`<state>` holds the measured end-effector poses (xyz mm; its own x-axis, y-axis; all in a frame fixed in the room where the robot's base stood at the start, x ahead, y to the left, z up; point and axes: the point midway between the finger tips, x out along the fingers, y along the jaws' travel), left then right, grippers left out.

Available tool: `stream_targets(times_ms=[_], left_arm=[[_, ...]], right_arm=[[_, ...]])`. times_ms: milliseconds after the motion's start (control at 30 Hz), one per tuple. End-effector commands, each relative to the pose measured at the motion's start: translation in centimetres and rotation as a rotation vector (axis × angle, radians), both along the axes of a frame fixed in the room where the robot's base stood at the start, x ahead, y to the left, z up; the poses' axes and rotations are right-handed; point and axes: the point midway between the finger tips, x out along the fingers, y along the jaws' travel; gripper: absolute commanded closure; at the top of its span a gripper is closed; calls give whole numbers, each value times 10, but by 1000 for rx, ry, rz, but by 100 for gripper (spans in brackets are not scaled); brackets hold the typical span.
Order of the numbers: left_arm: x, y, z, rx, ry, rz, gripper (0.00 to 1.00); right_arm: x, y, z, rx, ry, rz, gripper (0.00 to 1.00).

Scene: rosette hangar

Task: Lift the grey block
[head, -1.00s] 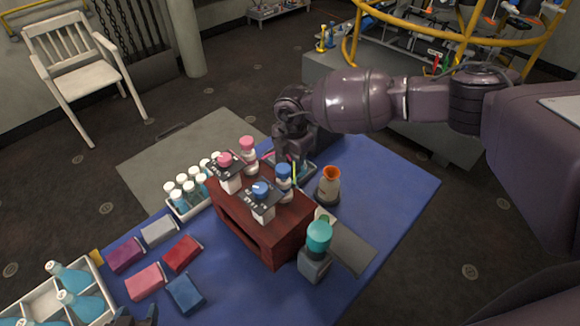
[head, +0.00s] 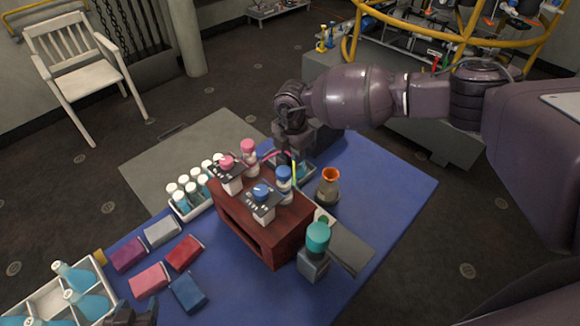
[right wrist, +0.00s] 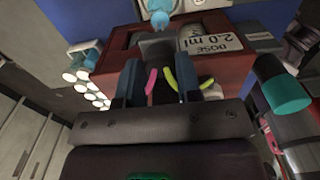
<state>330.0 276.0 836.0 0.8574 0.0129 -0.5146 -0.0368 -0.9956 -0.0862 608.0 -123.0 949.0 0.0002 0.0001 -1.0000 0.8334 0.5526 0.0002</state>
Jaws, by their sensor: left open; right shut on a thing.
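The grey block (head: 161,231) lies flat on the blue mat, at the back of a small group of coloured blocks. Nothing touches it from above. My left gripper (head: 137,314) shows only in part at the bottom edge of the head view, open, nearer to me than the blocks and apart from the grey block. My right gripper (head: 287,158) is behind the red-brown rack, far to the right of the grey block. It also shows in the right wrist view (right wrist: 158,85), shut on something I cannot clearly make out. Pink and yellow-green strips show between its fingers.
Purple (head: 128,254), red (head: 185,252), pink (head: 150,279) and blue (head: 188,293) blocks lie close around. White-capped vials (head: 183,190) stand behind. A white crate (head: 99,270) of bottles is at left. The red-brown rack (head: 252,236) stands to the right.

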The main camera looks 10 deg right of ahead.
Motion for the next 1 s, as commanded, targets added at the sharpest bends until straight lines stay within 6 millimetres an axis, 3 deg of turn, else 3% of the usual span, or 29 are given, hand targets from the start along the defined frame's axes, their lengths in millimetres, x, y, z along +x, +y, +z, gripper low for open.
stream_targets(times_ms=[600,767,800,933,1000], left_arm=[[-5,1,19,0,7,3,43],[-4,1,18,-1,5,3,43],[-4,1,18,0,5,3,43],[-4,1,18,0,4,3,43],[-3,1,19,0,2,2,43]], right_arm=[[0,0,27,1,-1,0,83],[0,0,25,1,-1,0,83],[0,0,25,1,-1,0,63],[0,0,25,1,-1,0,45],[0,0,25,0,0,0,45]])
